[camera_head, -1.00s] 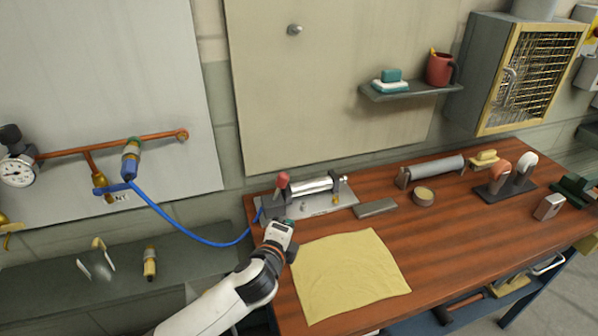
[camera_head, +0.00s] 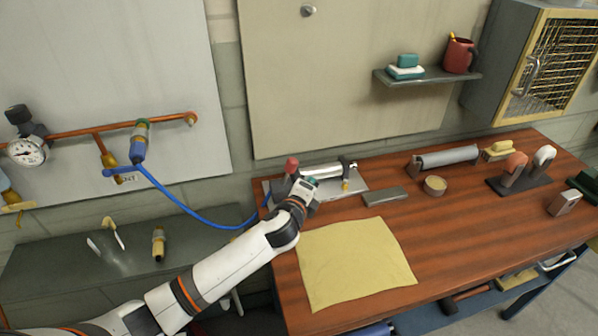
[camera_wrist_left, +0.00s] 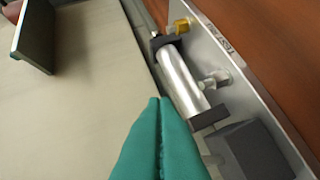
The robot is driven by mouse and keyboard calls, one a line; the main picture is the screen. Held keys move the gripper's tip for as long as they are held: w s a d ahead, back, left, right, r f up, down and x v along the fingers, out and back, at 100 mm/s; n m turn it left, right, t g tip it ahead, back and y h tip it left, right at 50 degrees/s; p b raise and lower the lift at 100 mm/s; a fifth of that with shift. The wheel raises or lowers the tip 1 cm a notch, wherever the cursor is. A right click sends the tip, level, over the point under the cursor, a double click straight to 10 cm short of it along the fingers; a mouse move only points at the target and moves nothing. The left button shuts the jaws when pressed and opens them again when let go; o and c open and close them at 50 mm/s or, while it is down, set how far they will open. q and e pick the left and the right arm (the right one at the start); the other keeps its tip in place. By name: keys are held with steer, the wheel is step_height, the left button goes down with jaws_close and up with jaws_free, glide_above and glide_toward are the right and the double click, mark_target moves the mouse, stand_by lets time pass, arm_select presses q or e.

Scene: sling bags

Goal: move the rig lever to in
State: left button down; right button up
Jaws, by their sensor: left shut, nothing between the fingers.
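The rig is a metal plate (camera_head: 352,184) on the bench with a silver cylinder (camera_head: 325,171), brass and silver fittings and dark end blocks. The rig lever has a red knob (camera_head: 291,164) at the plate's left end, where the blue hose arrives. My left gripper (camera_head: 309,183) is at the front left of the rig, just right of the lever. In the left wrist view its teal fingers (camera_wrist_left: 160,105) are together and empty, beside the silver cylinder (camera_wrist_left: 182,82). The lever cannot be made out there. My right gripper is not in view.
A yellow cloth (camera_head: 355,262) lies on the bench in front of the rig. A grey block (camera_head: 384,197) lies right of it. The blue hose (camera_head: 190,212) hangs from the wall valve to the rig. A shelf (camera_head: 430,79) juts from the wall above.

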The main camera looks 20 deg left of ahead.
mark_target(292, 165)
arm_select(q)
steer(key=x, duration=0.4)
steer(key=shift+w+a, duration=0.1)
steer(key=shift+w, duration=0.1)
steer(key=a+p, duration=0.1)
steer(key=s+a+r+p, duration=0.1)
steer(key=a, duration=0.1)
steer(key=shift+s+a+r, duration=0.15)
steer(key=shift+a+r, duration=0.05)
steer(key=shift+a, duration=0.05)
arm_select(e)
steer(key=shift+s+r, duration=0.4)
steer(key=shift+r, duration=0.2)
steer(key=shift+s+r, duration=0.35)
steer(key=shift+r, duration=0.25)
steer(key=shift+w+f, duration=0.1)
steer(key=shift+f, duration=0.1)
arm_select(q)
steer(key=shift+s+a+b, duration=0.15)
steer(key=shift+b, duration=0.3)
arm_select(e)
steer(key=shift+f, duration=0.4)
